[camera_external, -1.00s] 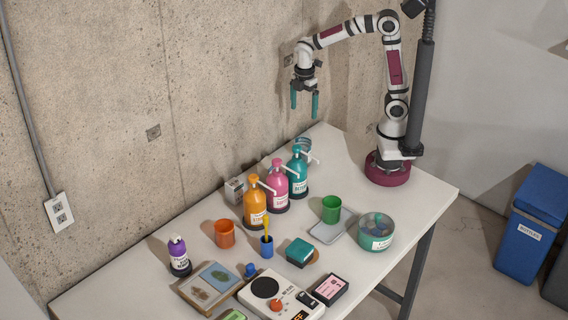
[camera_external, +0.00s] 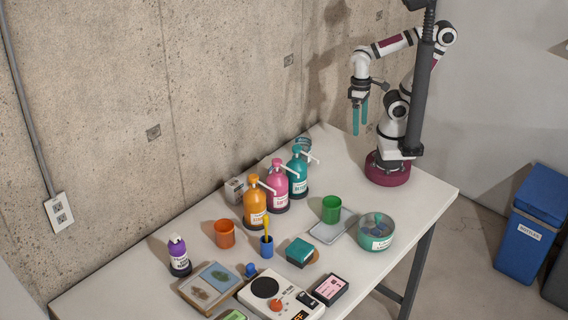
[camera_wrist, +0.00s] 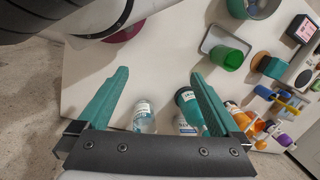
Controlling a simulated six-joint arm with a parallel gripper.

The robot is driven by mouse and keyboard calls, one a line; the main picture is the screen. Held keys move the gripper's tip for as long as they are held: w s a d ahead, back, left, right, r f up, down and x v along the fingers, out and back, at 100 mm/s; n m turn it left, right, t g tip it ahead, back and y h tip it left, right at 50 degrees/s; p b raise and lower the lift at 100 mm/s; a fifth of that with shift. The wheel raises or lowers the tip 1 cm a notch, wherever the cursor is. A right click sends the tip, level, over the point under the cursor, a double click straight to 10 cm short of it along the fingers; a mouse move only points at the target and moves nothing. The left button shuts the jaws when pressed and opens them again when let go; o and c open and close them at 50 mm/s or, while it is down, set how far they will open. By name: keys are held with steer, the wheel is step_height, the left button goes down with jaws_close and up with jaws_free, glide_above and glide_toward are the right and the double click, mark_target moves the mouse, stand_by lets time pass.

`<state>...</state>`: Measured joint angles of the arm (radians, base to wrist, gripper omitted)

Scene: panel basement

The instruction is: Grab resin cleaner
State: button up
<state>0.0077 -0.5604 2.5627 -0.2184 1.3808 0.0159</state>
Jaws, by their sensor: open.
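My gripper (camera_external: 361,120) hangs open and empty above the far end of the table, left of my base. Its two teal fingers also frame the wrist view (camera_wrist: 158,76). I cannot read which container is the resin cleaner. Orange (camera_external: 256,206), pink (camera_external: 277,188) and teal (camera_external: 298,174) pump bottles stand in a row along the wall side. A clear labelled bottle (camera_wrist: 144,117) stands near the teal bottle (camera_wrist: 189,104) in the wrist view. It is mostly hidden behind the teal one in the external view. A purple-topped bottle (camera_external: 179,256) stands at the near left.
An orange cup (camera_external: 224,234), a blue brush cup (camera_external: 266,247) and a scale (camera_external: 290,300) are nearer. A concrete wall runs along the left.

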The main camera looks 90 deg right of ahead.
steer(key=n+t+h, duration=0.8)
steer(key=n+h, duration=0.6)
steer(key=n, duration=1.6)
glide_toward(306, 151)
steer(key=d, duration=0.1)
steer(key=x, duration=0.9)
steer(key=shift+w+d+f, duration=0.1)
steer(key=shift+w+f, duration=0.15)
steer(key=shift+w, duration=0.05)
steer(key=x, duration=0.6)
steer(key=shift+d, duration=0.1)
steer(key=c, duration=1.4)
